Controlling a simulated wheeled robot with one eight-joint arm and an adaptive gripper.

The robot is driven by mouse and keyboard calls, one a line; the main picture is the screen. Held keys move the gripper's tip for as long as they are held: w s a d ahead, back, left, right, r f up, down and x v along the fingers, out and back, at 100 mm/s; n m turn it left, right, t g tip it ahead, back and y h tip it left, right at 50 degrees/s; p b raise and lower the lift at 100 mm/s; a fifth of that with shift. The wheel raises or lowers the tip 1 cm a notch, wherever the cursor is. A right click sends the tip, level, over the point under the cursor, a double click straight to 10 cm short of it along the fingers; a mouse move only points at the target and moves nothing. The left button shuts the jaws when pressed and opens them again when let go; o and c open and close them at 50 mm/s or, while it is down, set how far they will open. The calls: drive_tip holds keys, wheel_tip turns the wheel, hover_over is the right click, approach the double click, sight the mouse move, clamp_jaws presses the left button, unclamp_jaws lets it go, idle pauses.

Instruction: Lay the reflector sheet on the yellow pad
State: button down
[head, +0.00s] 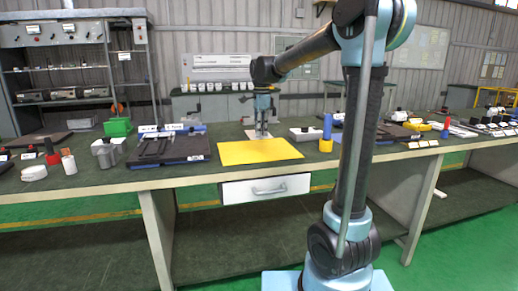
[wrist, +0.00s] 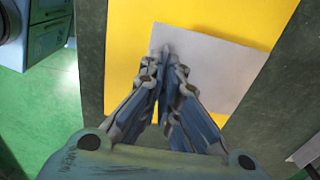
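The yellow pad (head: 240,155) lies flat on the bench near its front edge, above the drawer. It also fills much of the wrist view (wrist: 128,50). The pale grey reflector sheet (wrist: 215,62) shows in front of the yellow in the wrist view, turned at an angle to the pad. In the head view a small part of the sheet (head: 250,134) shows at the pad's far edge. My gripper (wrist: 165,55) has its fingertips together on the sheet's edge and is shut on it. The gripper (head: 262,135) points down. Any gap under the sheet is hard to judge.
A dark tray (head: 170,150) stands left of the pad. A blue and yellow cylinder (head: 326,133) and a white box (head: 305,134) stand to its right. A green bin (head: 117,127) is farther left. White cups (head: 215,87) line a shelf behind.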

sight(260, 154)
drive_tip(key=shift+s+a+f, duration=0.1)
drive_tip(key=shift+a+f, duration=0.05)
drive_tip(key=shift+f, duration=3.35)
drive_tip(key=c, duration=1.8)
unclamp_jaws()
wheel_tip(260, 154, up, 12)
drive_tip(key=shift+s+r, duration=0.1)
